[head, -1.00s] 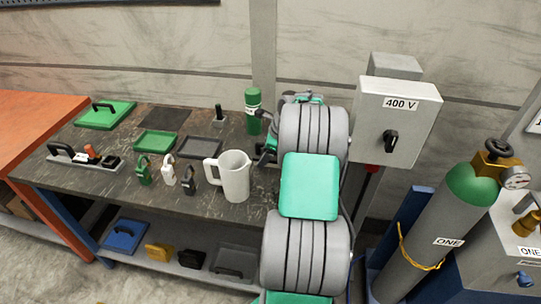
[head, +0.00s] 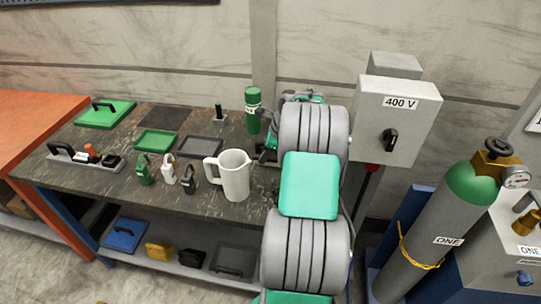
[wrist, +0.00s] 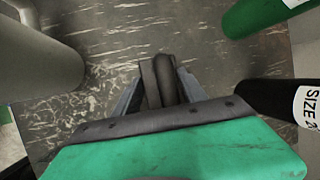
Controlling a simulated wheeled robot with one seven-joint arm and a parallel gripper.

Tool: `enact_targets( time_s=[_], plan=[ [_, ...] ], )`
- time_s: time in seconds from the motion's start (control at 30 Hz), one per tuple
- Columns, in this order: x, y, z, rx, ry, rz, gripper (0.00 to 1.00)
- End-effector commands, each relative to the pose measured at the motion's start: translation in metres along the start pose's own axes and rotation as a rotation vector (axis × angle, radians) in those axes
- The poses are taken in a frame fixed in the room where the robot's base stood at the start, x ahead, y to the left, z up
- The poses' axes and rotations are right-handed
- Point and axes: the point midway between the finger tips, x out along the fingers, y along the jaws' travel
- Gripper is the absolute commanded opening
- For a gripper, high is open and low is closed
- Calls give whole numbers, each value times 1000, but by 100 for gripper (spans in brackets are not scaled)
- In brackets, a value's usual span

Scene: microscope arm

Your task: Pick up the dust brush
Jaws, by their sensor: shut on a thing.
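In the wrist view my gripper (wrist: 160,75) points down over the dark, scratched worktop. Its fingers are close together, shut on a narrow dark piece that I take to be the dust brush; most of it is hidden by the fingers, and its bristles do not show. The green cover with a dark edge below the fingers is mine. In the head view my own arm hides the gripper and what it holds.
The worktop (head: 115,185) holds a white jug (head: 235,175), several padlocks, trays and a green bottle (head: 253,112). A black object labelled SIZE (wrist: 282,98) lies close right of my gripper. A grey 400 V box (head: 396,122) and a gas cylinder (head: 440,235) stand right.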

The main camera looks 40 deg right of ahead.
Motion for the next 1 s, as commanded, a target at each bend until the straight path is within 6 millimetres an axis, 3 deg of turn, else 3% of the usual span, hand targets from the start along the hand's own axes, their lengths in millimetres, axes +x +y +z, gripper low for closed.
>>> enact_targets(
  time_s=[0.33, 0.53, 0.77, 1.0],
  plan=[
    [-4, -1, 2, -1, 0, -1, 1],
    [-29, -8, 12, -3, 0, -6, 1],
    [-101, 29, 24, -1, 0, -8, 1],
    [-143, 86, 21, 0, 1, -4, 1]
  ],
)
